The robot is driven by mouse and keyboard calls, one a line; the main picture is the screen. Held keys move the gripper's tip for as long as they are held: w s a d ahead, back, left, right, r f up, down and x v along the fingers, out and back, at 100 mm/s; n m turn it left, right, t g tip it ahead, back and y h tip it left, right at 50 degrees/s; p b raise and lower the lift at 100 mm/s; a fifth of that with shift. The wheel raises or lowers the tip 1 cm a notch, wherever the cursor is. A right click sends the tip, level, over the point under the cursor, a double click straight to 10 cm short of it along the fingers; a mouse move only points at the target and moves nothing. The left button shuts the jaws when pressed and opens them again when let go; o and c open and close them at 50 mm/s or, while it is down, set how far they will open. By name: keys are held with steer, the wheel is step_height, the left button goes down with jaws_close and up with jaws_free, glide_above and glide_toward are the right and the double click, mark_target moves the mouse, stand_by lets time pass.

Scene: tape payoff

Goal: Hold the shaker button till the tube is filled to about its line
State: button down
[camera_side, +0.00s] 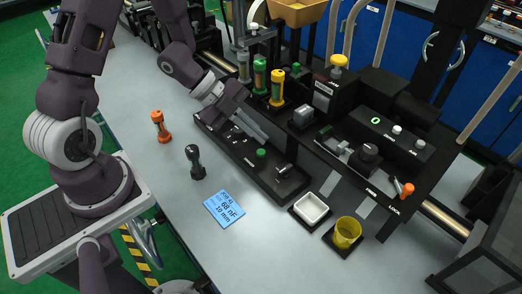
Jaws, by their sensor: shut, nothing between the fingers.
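My gripper (266,140) is shut and empty, its fingers pointing down and right over a long black panel (236,152). The fingertips show just above a green button (261,153) on that panel; I cannot tell if they touch it. I cannot tell which button is the shaker's. Green (260,76) and yellow (277,88) capped tubes stand upright behind the gripper. An orange-ended tube (159,126) and a black dumbbell-shaped piece (195,162) stand on the grey table at left. No fill level or line is readable on any tube.
A blue card (225,209) reading "68 nF 10 mm" lies in front. A white dish (312,209) and a yellow cup (347,233) sit at the right front. A black machine with a yellow knob (339,62) and buttons stands behind. The left front table is mostly clear.

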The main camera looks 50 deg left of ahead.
mark_target(257, 151)
steer(key=shift+f, duration=0.8)
stand_by(1.4)
steer(key=shift+f, duration=0.4)
steer(key=shift+f, duration=0.45)
stand_by(0.5)
stand_by(1.8)
steer(key=shift+r, duration=0.85)
steer(key=shift+r, duration=2.5)
